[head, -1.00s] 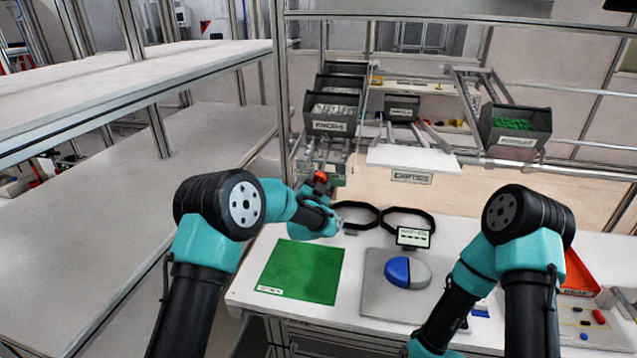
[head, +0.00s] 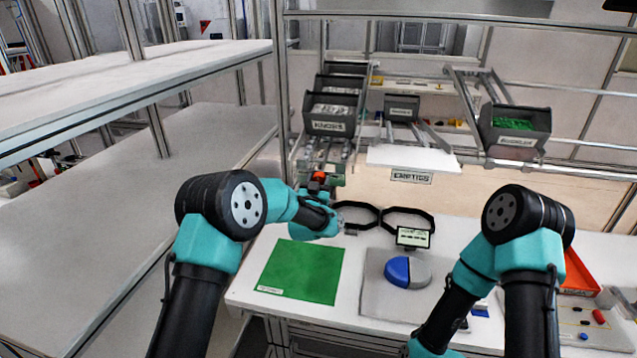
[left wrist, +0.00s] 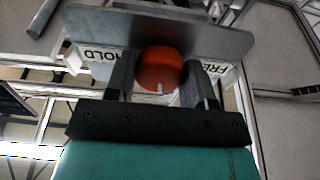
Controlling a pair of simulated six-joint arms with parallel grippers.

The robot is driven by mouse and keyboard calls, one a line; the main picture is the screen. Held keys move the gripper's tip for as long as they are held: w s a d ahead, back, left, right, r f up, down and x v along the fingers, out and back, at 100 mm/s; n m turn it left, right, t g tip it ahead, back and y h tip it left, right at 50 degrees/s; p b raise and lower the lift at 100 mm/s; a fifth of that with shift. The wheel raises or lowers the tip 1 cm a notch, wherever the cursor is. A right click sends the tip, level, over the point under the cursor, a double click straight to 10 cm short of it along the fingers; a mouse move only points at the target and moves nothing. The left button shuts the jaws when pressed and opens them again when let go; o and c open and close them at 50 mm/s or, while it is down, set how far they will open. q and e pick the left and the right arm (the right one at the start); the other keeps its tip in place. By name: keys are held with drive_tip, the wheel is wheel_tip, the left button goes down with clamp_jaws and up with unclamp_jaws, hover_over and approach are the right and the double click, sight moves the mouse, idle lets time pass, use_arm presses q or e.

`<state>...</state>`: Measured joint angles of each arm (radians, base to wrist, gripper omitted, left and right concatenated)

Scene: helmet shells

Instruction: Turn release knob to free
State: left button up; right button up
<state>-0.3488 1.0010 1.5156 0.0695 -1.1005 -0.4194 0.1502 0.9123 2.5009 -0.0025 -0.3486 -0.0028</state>
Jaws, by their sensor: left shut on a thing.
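The release knob is an orange-red round knob (left wrist: 160,68) on a grey metal plate (left wrist: 150,28) in the left wrist view. A short white mark on it points down toward my gripper's palm, between the label HOLD (left wrist: 101,53) on the left and a partly covered label starting FRE (left wrist: 232,72) on the right. My left gripper (left wrist: 158,85) has one finger on each side of the knob and is shut on it. In the head view the knob (head: 319,176) shows small and red beyond my left gripper (head: 321,200). My right gripper is out of view.
Two black rings (head: 407,218) and a small display (head: 413,237) stand right of my left gripper. A green mat (head: 300,272) and a blue-grey disc (head: 407,272) on a grey plate lie nearer. Bins, including the knobs bin (head: 331,126), hang behind. A red tray (head: 577,277) lies right.

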use_arm(q)
drive_tip(key=shift+n, duration=3.8)
drive_tip(key=o, duration=0.9)
drive_tip(key=v, duration=1.7)
drive_tip(key=shift+s+d+r, duration=0.1)
drive_tip(key=shift+s+d, duration=0.05)
drive_tip(key=shift+s, duration=0.15)
